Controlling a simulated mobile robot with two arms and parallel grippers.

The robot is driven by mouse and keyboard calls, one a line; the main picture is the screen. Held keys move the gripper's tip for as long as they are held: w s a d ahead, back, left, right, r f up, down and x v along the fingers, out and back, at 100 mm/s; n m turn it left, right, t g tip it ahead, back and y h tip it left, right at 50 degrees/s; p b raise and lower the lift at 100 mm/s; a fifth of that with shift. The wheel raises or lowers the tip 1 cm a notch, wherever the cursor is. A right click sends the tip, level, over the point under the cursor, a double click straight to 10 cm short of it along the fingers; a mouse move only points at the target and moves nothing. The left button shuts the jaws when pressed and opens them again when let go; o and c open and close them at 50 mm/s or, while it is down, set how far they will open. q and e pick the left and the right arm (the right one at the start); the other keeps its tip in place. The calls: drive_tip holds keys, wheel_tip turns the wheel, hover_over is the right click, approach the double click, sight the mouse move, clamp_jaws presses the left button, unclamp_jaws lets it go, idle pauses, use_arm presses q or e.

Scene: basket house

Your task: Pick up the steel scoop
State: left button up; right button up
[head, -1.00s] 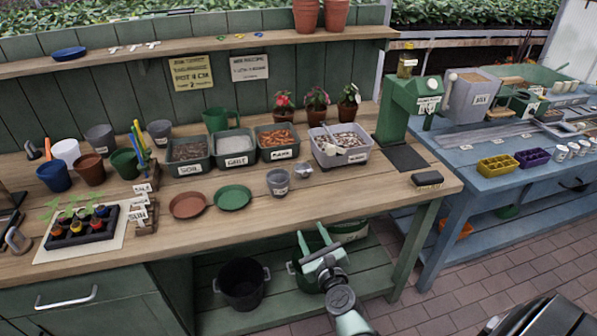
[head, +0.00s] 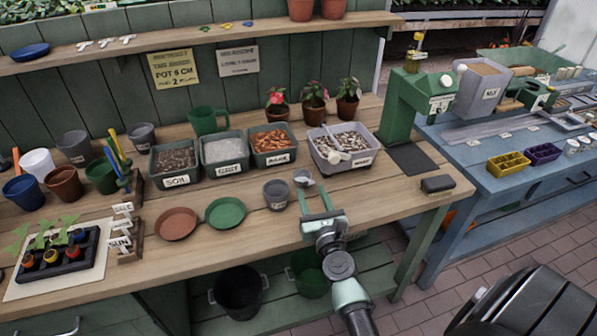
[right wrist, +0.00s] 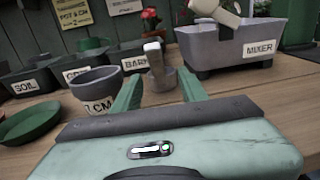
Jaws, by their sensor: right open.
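The steel scoop (head: 303,178) looks like a small grey cup with a stubby pale handle. It stands on the wooden bench, just right of a grey labelled pot (head: 277,195). In the right wrist view the scoop (right wrist: 161,79) shows beyond and between my finger tips, its handle pointing up. My right gripper (head: 318,192) is open and empty at the bench's front edge, close in front of the scoop and apparently not touching it. My left gripper is not in view.
The mixer tub (head: 323,158) with a pale scoop in it stands behind. Bins of soil (head: 176,182), grit and bark are in a row to its left. Green (head: 226,212) and terracotta (head: 176,223) saucers lie left. A dark brush (head: 437,184) lies right; bench between is clear.

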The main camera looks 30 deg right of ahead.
sight(305, 174)
drive_tip(key=shift+w+d+r, duration=0.1)
drive_tip(key=shift+w+d, duration=0.15)
drive_tip(key=shift+w, duration=0.3)
drive_tip(key=shift+w+r, duration=0.15)
drive_tip(key=shift+w, duration=0.1)
drive_tip(key=shift+w+d+r+p, duration=0.2)
drive_tip(key=shift+w+r+p, duration=0.15)
drive_tip(key=shift+w, duration=0.25)
drive_tip(key=shift+w+d+r+p, duration=0.15)
drive_tip(key=shift+w+r+p, duration=0.2)
drive_tip(key=shift+w, duration=0.2)
drive_tip(key=x, duration=0.2)
drive_tip(key=shift+w+d+f, duration=0.15)
drive_tip(key=shift+w+f, duration=0.05)
drive_tip(key=shift+w, duration=0.4)
drive_tip(key=shift+c, duration=0.3)
clamp_jaws()
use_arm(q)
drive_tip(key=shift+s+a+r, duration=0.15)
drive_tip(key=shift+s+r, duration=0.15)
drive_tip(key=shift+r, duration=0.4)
